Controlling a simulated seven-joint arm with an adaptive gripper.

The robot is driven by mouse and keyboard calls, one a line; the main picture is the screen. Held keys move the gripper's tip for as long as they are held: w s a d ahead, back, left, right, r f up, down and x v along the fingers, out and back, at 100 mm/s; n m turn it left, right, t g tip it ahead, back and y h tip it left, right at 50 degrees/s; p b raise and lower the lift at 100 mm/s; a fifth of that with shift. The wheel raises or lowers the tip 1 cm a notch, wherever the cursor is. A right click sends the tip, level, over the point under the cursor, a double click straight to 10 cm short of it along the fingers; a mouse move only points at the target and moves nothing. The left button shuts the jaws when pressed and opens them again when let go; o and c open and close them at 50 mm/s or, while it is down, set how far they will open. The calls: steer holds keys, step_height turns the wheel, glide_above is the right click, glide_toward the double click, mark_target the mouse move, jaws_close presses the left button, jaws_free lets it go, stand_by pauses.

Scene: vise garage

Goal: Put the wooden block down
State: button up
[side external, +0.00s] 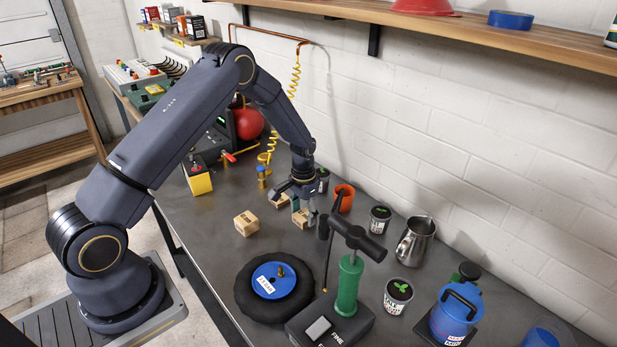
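A small wooden block (300,218) sits between the fingers of my gripper (303,208), which looks shut on it. The block is low over the grey workbench (215,240); I cannot tell whether it touches the top. A second wooden block (246,223) rests on the bench to the left, nearer the front edge. A third wooden block (280,201) is just left of the held one, partly hidden by my gripper.
An orange cup (343,198), labelled tins (380,219) and a metal pitcher (415,241) are to the right. Bare bench lies left of the blocks.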

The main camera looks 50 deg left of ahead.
steer(key=shift+o, duration=0.6)
step_height(320, 180, up, 12)
step_height(320, 180, up, 8)
steer(key=f+t, duration=0.1)
glide_above(304, 215)
steer(key=s+d, duration=0.2)
steer(key=s+d+r+t, duration=0.1)
steer(key=s+d+r, duration=0.2)
steer(key=s+r, duration=0.45)
steer(key=s+d+r+t, duration=0.1)
steer(key=s+d+r, duration=0.1)
steer(key=s, duration=0.6)
steer(key=s+d+r+t, duration=0.2)
steer(key=s+d+r, duration=0.1)
steer(key=s, duration=0.5)
steer(key=shift+s+r+t, duration=0.3)
steer(key=shift+r, duration=0.45)
